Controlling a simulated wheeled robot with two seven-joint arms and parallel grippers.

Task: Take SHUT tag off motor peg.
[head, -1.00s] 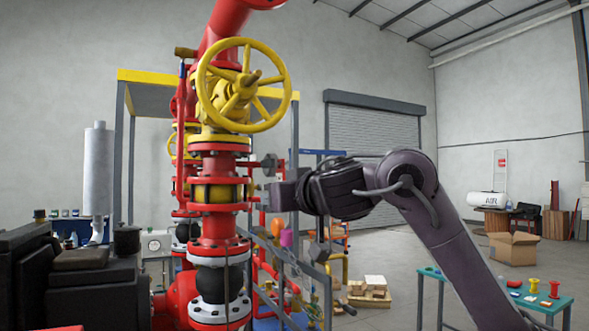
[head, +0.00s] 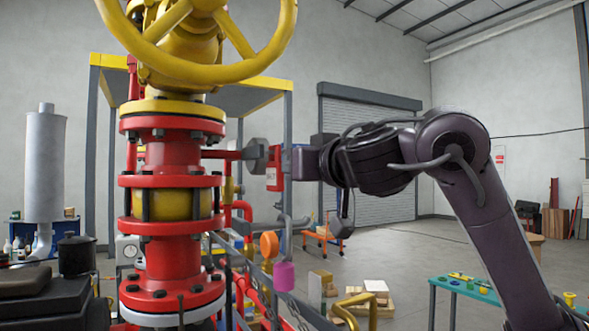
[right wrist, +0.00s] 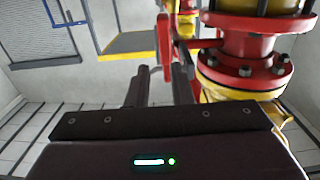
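I cannot make out any tag reading SHUT, nor tell which part is the motor peg. A red piece with a small pale label (head: 271,178) shows just left of my right gripper in the head view; its lettering is too small to read. My right gripper (head: 291,163) points left beside the red pipework, close to a grey hex-shaped fitting (head: 257,155). In the right wrist view its two dark fingers (right wrist: 160,82) stand apart with nothing visible between them. A red upright plate (right wrist: 165,48) shows beyond the fingertips. My left gripper is out of view.
A red flanged pipe stack (head: 172,240) with a yellow handwheel (head: 205,68) stands close on the left. Below my right gripper hang an orange disc (head: 269,244) and a pink piece (head: 284,276). A teal table (head: 465,288) stands at right; floor behind is partly open.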

